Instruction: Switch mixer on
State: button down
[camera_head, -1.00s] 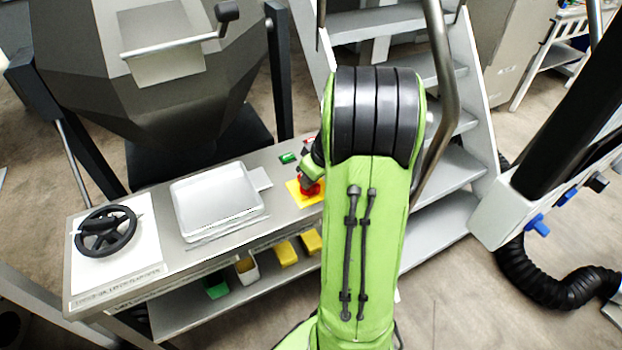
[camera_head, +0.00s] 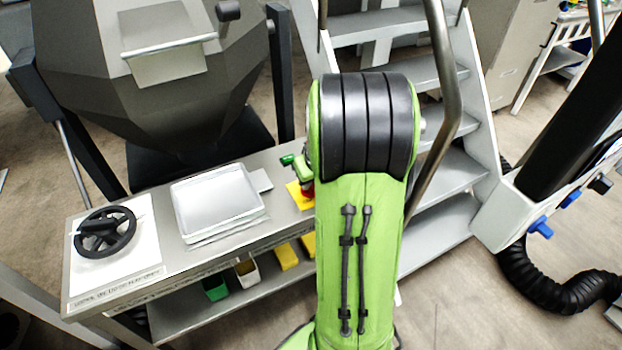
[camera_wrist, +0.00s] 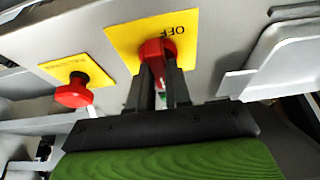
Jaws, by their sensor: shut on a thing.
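A red rotary switch knob (camera_wrist: 152,48) sits on a yellow plate (camera_wrist: 121,42) marked OFF, upside down in the wrist view. My gripper (camera_wrist: 159,72) is shut on this knob, one finger on each side. The knob is partly hidden by the fingers. In the head view a yellow plate (camera_head: 297,193) with some red shows beside my arm, mostly covered by it. The mixer (camera_head: 170,95) is the large dark grey faceted vessel behind the grey bench.
A red mushroom button (camera_wrist: 74,93) stands on another yellow plate, left of the knob in the wrist view. A white tray (camera_head: 218,203) and a black handwheel (camera_head: 105,232) are on the bench. Grey stairs (camera_head: 450,180) with a metal handrail stand right of my arm.

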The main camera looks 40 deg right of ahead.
jog(key=c, duration=1.1)
grip_release()
jog(key=shift+o, duration=0.2)
jog(key=p+v, duration=0.5)
jog(key=v, duration=1)
jog(key=shift+r+p, duration=0.3)
jog(key=shift+r, duration=0.1)
